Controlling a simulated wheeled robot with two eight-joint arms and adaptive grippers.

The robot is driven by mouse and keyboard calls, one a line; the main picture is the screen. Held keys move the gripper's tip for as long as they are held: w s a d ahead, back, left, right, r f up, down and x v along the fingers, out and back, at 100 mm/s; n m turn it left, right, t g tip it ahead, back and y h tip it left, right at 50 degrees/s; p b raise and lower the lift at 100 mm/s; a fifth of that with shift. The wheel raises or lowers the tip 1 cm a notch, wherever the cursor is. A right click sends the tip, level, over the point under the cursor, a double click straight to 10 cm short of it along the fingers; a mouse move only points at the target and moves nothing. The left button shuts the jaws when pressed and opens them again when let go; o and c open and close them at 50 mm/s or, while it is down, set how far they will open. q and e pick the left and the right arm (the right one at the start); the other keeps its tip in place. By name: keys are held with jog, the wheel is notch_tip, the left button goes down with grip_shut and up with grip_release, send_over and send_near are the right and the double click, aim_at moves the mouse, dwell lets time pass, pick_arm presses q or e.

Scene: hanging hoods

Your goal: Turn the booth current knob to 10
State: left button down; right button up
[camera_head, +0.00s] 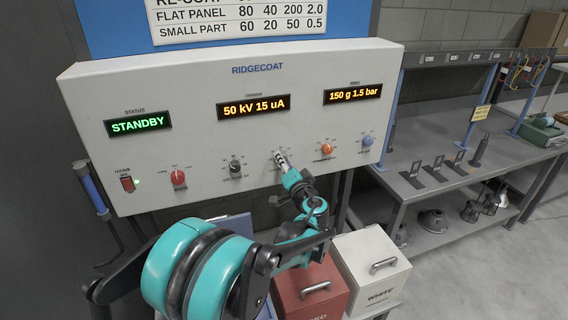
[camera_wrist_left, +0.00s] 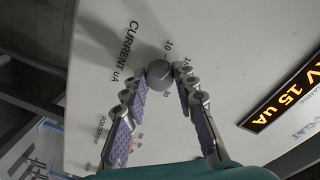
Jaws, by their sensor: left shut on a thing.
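The booth panel (camera_head: 205,80) carries a row of knobs under lit displays. The middle display (camera_head: 254,107) reads 50 kV 15 uA. The current knob (camera_wrist_left: 160,73) is a small grey round knob beside the printed "CURRENT uA" label, with a scale mark of 10 near it. My left gripper (camera_head: 281,160) reaches up to the panel and covers most of this knob in the head view. In the left wrist view, the two purple-padded fingers (camera_wrist_left: 170,80) are closed around the knob from both sides. I cannot clearly read its pointer. My right gripper is not in view.
A black knob (camera_head: 235,167) sits left of my gripper and an orange knob (camera_head: 327,149) right of it, both close. A red knob (camera_head: 178,178) and a blue knob (camera_head: 368,140) lie further out. Red (camera_head: 310,280) and white (camera_head: 372,268) boxes stand below.

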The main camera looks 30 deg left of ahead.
pick_arm(q)
jog(key=n, duration=0.5)
jog(key=shift+f+b, duration=0.1)
jog(key=shift+b, duration=0.2)
jog(key=shift+n, duration=0.3)
jog(key=c, duration=1.2)
grip_release()
jog(key=v, duration=1.2)
jog(key=shift+s+f, duration=0.1)
